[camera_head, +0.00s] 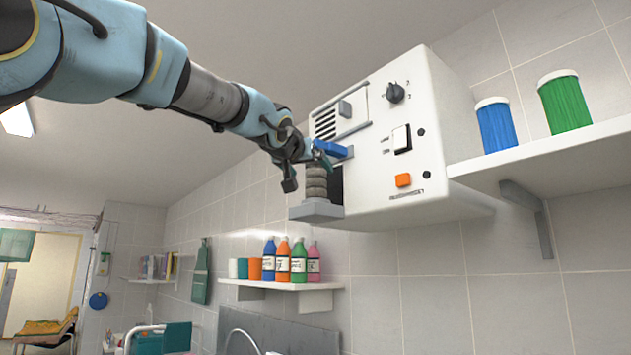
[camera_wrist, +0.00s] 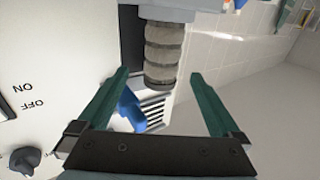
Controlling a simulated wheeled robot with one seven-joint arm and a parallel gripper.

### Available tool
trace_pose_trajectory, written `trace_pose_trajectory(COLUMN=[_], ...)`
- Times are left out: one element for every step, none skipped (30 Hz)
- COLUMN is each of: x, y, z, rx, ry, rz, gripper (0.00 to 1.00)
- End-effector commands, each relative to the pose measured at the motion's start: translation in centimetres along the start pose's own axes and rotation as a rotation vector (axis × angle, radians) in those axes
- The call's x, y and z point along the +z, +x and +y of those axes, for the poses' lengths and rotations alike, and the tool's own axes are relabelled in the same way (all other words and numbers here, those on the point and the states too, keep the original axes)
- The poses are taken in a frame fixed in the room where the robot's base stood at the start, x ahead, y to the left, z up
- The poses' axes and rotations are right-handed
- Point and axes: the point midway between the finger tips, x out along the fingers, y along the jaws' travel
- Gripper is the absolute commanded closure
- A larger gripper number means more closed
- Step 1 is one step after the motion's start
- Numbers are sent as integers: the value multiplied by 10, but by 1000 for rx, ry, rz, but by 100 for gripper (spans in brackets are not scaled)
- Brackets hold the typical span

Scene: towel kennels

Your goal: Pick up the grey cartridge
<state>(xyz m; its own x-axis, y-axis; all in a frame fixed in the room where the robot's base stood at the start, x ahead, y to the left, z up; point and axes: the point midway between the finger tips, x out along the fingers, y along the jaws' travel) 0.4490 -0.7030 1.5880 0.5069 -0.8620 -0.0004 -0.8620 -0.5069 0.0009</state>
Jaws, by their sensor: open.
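The grey cartridge (camera_head: 316,184) is a ribbed, upright cylinder. It stands on a grey ledge (camera_head: 314,211) at the open left side of a white wall unit (camera_head: 385,150). In the wrist view the cartridge (camera_wrist: 163,55) appears upside down, its free end in the gap between my fingertips. My gripper (camera_head: 318,160) is at the cartridge's upper end. In the wrist view its two teal fingers (camera_wrist: 159,76) are spread, with visible room on each side of the cartridge. I cannot tell how deep the cartridge sits between them. No contact is visible.
A blue lever (camera_head: 331,149) sticks out just above the cartridge, close to my fingers; it also shows beside the left finger (camera_wrist: 130,108). The unit carries a knob, a switch and an orange button (camera_head: 403,180). A shelf of bottles (camera_head: 290,285) hangs below.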

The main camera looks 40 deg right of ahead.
Motion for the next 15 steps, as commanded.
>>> trace_pose_trajectory(x=[-1, -1, -3, -4, -4, -5, -5, -5, -4, -4, -4, -3, -3, -2, -2], y=[3, 5, 9, 12, 17, 23, 27, 32, 38, 41, 45, 49, 50, 52, 53], z=[0, 0, -1, -1, -1, -2, -2, -3, -3, -3, -3, -3, -3, -3, -3], rx=[0, 0, 0, 0, 0, 0, 0, 0, 1, 1, 1, 0, 0, 0, 0], ry=[0, 1, 1, 2, 2, 1, 1, 2, 2, 1, 0, 1, 2, 2, 2], rz=[-1, -1, 0, 0, -1, -2, -2, -3, -2, -1, -1, -1, 0, 0, 0], gripper=[0, 0, 0, 0, 0, 0, 0, 0, 0, 0, 0, 0, 0, 0, 0])
